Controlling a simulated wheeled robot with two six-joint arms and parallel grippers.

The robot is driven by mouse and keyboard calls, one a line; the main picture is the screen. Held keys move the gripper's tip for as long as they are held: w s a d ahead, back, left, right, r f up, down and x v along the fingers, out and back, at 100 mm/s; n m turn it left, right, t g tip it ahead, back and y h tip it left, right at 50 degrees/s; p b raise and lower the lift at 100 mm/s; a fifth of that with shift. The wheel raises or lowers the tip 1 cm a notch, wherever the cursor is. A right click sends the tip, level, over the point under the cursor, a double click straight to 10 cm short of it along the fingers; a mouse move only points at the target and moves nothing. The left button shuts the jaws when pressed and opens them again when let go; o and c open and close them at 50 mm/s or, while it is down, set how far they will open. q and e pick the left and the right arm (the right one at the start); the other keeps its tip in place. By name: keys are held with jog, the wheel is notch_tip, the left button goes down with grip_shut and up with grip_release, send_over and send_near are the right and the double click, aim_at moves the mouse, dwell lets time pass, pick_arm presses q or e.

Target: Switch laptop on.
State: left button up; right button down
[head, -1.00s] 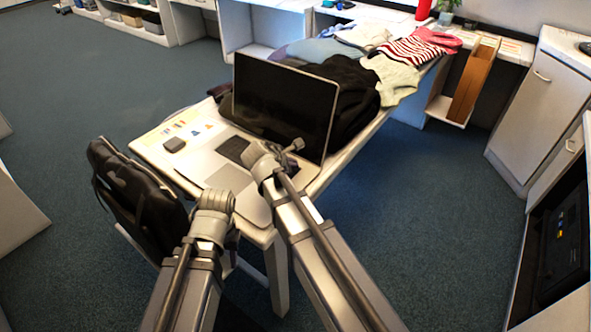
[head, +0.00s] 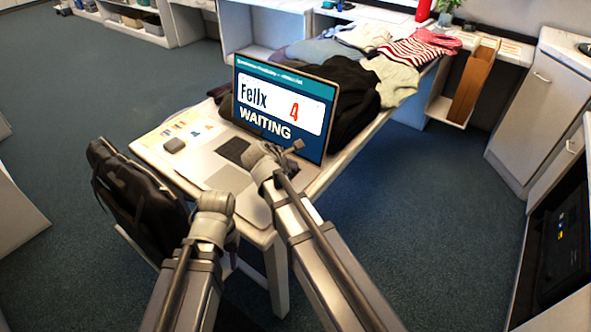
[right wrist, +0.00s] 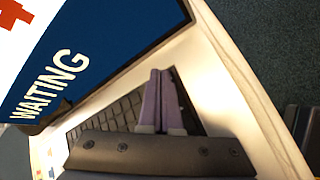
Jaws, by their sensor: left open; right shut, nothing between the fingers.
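The open laptop (head: 283,108) stands on the white table, its screen lit with "Felix", a red 4 and "WAITING". Its keyboard (head: 233,150) is partly hidden by my right arm. In the right wrist view, part of the lit screen (right wrist: 90,45) and the dark keys (right wrist: 100,115) show. My right gripper (right wrist: 161,75) is shut and empty, its fingertips over the keyboard's edge near the screen's base; I cannot tell whether they touch. In the head view, my left arm reaches the table's near edge; its fingers are hidden.
A dark chair (head: 138,190) stands at the near left. Blue floor is free on the right; cabinets (head: 537,110) stand beyond.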

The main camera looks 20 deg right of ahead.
jog(key=shift+r+p, duration=0.4)
jog(key=shift+r, duration=0.2)
notch_tip(320, 180, up, 5)
jog(key=p, duration=0.5)
dwell(0.6)
jog(key=s+a+m+g+y+p, duration=0.1)
jog(key=s+a+m, duration=0.1)
jog(key=s, duration=0.2)
jog(key=s+a+m+g+y+p, duration=0.1)
jog(key=s+a+m+p, duration=0.1)
jog(key=s+m, duration=0.1)
jog(key=s+a+m+g+p, duration=0.1)
jog(key=s+a+m+p, duration=0.1)
jog(key=s, duration=0.3)
jog(key=shift+s+a+r+m+y, duration=0.25)
jog(key=shift+s+r+m+y, duration=0.05)
jog(key=shift+s+m+y, duration=0.1)
jog(key=s+a+r+m+g+y+p, duration=0.1)
jog(key=s+a+m, duration=0.4)
jog(key=s, duration=0.5)
jog(key=m+g+y+p, duration=0.1)
jog(key=g+p, duration=0.1)
jog(key=shift+s+a+g+y, duration=0.3)
jog(key=shift+s+a, duration=0.05)
jog(key=shift+s, duration=0.05)
